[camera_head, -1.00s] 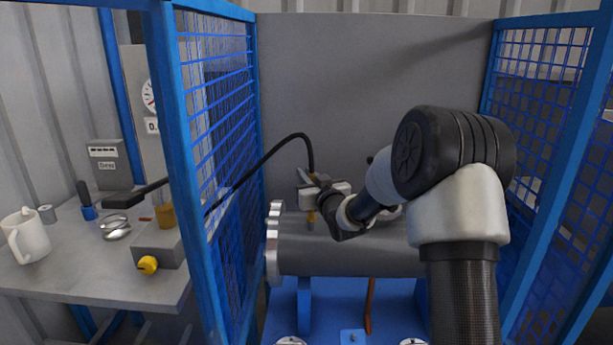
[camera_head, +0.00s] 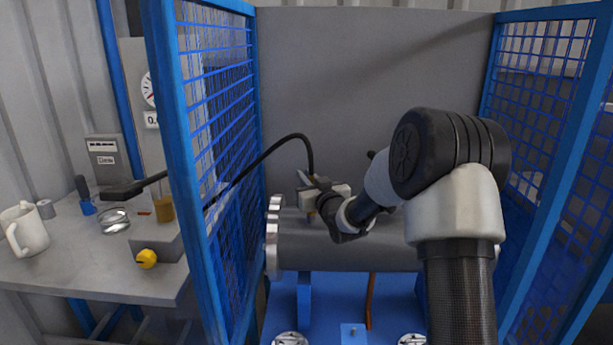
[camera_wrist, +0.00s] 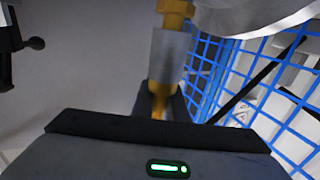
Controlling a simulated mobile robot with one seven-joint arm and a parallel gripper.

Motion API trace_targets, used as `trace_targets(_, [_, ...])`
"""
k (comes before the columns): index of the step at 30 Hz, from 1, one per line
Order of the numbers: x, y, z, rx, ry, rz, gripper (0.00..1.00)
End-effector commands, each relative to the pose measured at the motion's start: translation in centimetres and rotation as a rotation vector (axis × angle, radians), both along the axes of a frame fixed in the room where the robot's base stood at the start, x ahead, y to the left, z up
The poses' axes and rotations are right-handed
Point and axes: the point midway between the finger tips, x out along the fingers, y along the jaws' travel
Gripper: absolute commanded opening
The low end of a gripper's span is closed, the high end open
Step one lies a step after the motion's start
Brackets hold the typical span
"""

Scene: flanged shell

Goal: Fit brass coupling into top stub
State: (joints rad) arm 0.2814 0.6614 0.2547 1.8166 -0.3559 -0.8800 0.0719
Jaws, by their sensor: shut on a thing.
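My gripper (camera_head: 313,206) is over the top of the grey flanged shell (camera_head: 350,253), left of its middle, with the black hose (camera_head: 262,160) running up from it. In the wrist view my gripper (camera_wrist: 160,100) is shut on the brass coupling (camera_wrist: 159,104), seen as a narrow brass piece between the fingers. A grey sleeve (camera_wrist: 168,58) and a wider brass end (camera_wrist: 175,12) are in line with it. The top stub is hidden or not distinct, so I cannot tell whether the coupling is in it.
Blue mesh guards stand left (camera_head: 228,150) and right (camera_head: 540,110) of the shell. The shell rests on a blue stand (camera_head: 385,300). Left, outside the guard, a bench (camera_head: 80,275) holds a white mug (camera_head: 28,230), a glass jar and a box with a yellow knob (camera_head: 147,258).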

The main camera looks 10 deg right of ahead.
Motion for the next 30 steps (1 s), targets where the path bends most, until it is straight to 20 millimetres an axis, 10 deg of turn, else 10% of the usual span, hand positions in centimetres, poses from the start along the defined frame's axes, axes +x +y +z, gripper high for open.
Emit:
trace_targets(13, [0.0, 0.0, -1.1, -0.001, 0.000, 0.000, 0.00])
trace_targets(18, [0.0, 0.0, -1.1, -0.001, -0.001, 0.000, 0.34])
trace_targets(30, [-1.0, -0.3, -1.0, -0.001, 0.001, -0.001, 0.34])
